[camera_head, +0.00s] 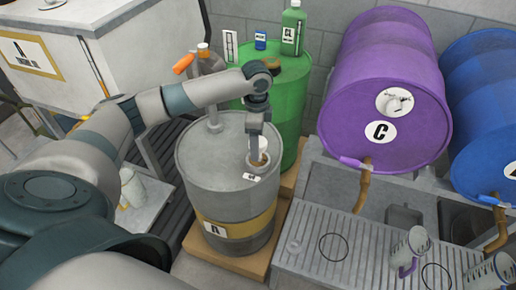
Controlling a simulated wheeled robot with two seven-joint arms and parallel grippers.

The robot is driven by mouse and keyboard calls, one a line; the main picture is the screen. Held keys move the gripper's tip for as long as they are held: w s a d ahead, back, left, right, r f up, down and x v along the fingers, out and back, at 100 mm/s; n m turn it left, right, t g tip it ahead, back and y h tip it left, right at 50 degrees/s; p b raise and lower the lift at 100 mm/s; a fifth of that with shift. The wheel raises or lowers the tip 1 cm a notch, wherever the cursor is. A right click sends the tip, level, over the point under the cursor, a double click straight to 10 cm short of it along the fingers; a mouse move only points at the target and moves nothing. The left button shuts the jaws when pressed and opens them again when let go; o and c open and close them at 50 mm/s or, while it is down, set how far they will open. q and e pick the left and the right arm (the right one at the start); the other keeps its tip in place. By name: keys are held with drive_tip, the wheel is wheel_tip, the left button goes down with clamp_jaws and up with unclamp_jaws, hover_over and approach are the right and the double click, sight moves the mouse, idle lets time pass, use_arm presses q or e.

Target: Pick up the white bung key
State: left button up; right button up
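My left gripper (257,160) points down over the top of the grey drum (225,190), which has a yellow band and an "A" label. Its fingertips are at a small round opening or ring on the drum's lid, near the front right rim. The fingers are small and overlap this spot, so I cannot tell whether they are open or hold anything. A small white piece with dark marks (254,177) lies at the rim just below them. I cannot clearly make out a white bung key. My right gripper is not in view.
A green drum (290,95) with bottles on top stands close behind. A purple drum (385,75) and a blue drum (485,95) lie on their sides at right, above a slatted grey bench (340,250) with clear jugs (410,245). A white cabinet (90,45) stands at left.

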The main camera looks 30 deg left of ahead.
use_arm(q)
drive_tip(key=shift+d+f+p, duration=0.1)
drive_tip(key=shift+f+p, duration=0.25)
drive_tip(key=shift+f, duration=0.15)
wheel_tip(320, 180, down, 3)
drive_tip(key=shift+w+d+f+p, duration=0.1)
drive_tip(key=shift+w+d+p, duration=0.05)
drive_tip(key=shift+p, duration=0.35)
drive_tip(key=shift+f, duration=0.45)
drive_tip(key=c, duration=1.2)
